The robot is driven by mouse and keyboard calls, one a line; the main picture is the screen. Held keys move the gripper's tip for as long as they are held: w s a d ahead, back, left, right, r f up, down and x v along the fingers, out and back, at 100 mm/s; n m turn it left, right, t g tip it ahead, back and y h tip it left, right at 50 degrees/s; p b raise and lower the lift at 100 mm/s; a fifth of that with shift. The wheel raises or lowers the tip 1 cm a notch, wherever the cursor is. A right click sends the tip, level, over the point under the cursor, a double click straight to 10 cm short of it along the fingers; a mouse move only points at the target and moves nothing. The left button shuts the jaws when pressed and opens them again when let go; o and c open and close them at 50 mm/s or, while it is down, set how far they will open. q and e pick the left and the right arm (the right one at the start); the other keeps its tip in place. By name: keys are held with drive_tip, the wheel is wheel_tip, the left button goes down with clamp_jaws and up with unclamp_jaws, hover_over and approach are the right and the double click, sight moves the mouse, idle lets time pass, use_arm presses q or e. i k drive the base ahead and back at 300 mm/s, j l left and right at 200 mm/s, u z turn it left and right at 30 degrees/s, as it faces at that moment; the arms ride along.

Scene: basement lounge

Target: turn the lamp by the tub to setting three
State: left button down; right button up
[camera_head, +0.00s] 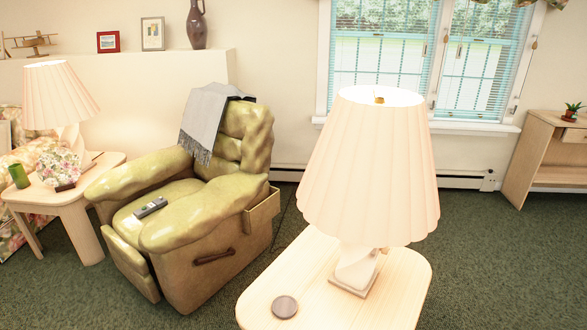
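A large lamp (369,165) with a pleated cream shade and a pale twisted base stands on a light wooden side table (395,300) in front of me. Its shade looks bright, and a small brass piece shows at its top opening. A small part sticks out beside the neck under the shade, too small to make out. A second, similar lamp (58,97) stands on another side table at the left. No tub is in view. Neither of my grippers is in view.
A dark round coaster (285,306) lies on the near table. A green recliner (200,200) with a grey throw (205,118) and a remote (150,207) stands left of it. A wooden shelf unit (545,155) is at the right. Green carpet (480,240) is open right of the table.

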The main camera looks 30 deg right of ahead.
sight(385, 251)
drive_tip(key=z, duration=1.55)
